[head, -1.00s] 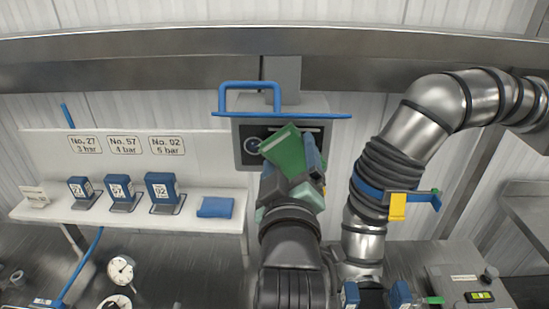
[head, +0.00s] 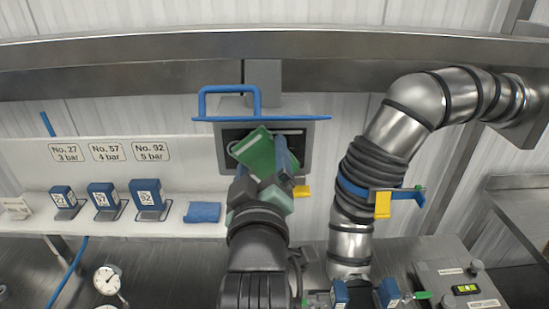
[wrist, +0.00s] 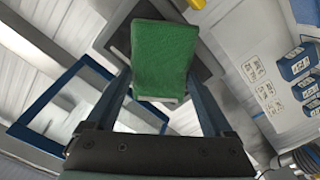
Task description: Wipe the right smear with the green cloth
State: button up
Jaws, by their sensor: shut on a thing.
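My gripper (head: 270,158) is raised in front of a grey wall-mounted box and is shut on the green cloth (head: 257,152). In the wrist view the green cloth (wrist: 163,60) is a flat, rough pad between the two fingers, in front of the box's dark face. The cloth covers part of the box (head: 307,158) in the head view. I cannot tell whether the cloth touches it.
A blue rail and handle (head: 265,118) stick out above the box. A thick steel pipe (head: 400,125) with a yellow tag (head: 383,205) stands to the right.

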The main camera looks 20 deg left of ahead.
aim_at(232, 154)
jog(key=shift+s+a+r+p, duration=0.1)
jog(key=shift+s+a, duration=0.15)
jog(key=shift+a, duration=0.45)
jog(key=shift+s+a+r+p, duration=0.1)
jog(key=shift+s+a, duration=0.15)
jog(key=shift+a, duration=0.5)
jog(key=shift+s+a+r+p, duration=0.1)
jog(key=shift+s+a, duration=0.15)
jog(key=shift+a, duration=0.45)
jog(key=v, duration=0.6)
jog(key=shift+f, duration=0.2)
jog(key=shift+d, duration=0.1)
jog(key=shift+v, duration=1.5)
